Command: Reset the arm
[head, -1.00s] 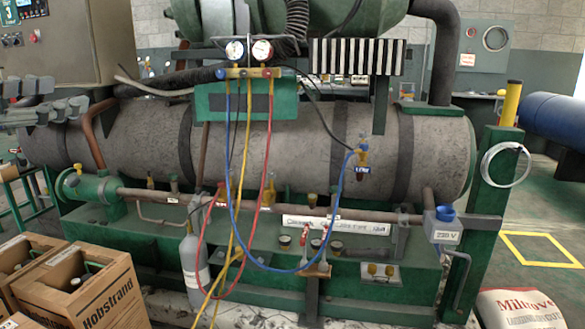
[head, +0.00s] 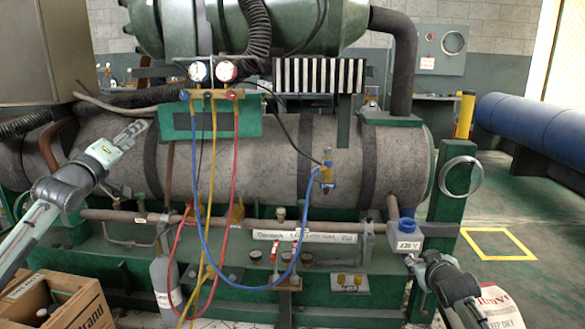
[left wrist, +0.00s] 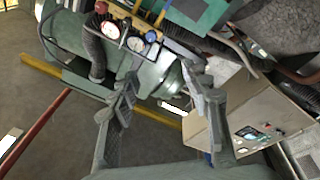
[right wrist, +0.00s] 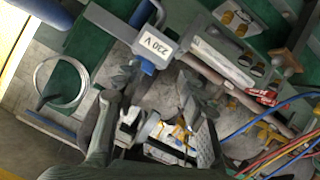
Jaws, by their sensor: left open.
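My left gripper (head: 128,135) is at the left of the head view, raised in front of the grey tank (head: 270,150). In the left wrist view its fingers (left wrist: 165,95) are apart, with nothing between them. My right gripper (head: 422,260) is at the lower right of the head view, close to the blue-capped box marked 230 V (head: 408,236). In the right wrist view its fingers (right wrist: 158,85) are apart, and I see nothing held. The 230 V box also shows there (right wrist: 155,45); I cannot tell whether they touch.
A grey cylinder (head: 165,285) stands below. A cardboard box (head: 75,305) is at lower left, a white sack (head: 500,305) at lower right. Open floor lies at right.

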